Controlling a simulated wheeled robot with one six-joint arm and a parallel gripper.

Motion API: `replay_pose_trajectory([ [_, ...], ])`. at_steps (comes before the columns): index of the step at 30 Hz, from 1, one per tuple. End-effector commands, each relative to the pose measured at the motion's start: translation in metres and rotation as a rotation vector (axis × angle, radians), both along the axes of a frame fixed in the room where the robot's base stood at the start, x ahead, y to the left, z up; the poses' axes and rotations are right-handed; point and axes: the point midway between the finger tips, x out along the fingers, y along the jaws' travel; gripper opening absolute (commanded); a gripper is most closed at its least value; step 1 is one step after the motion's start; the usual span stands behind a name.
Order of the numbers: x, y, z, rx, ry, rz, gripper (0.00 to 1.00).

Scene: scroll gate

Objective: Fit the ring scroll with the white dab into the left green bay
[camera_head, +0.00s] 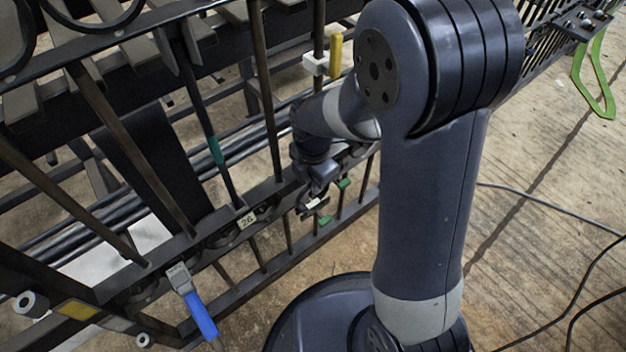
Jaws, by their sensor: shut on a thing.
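Two green marks show close by, one upper right (343,183) and one lower right (325,220) of the white dab. They seem to mark the green bays, but the bay openings are hidden or too dark to see. I cannot tell whether the scroll touches the gate.
The dark gate (262,95) has long slanted bars around my gripper. A tag reading 24 (247,219) and a blue-handled tool (201,316) are on the lower rail to the left. A yellow piece (336,52) stands above. Cables (545,205) lie on the floor at right.

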Motion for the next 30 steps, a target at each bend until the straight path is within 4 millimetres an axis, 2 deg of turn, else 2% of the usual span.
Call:
replay_pose_trajectory([
  [30, 0.000, 0.000, -0.013, 0.001, -0.001, 0.000, 0.00],
])
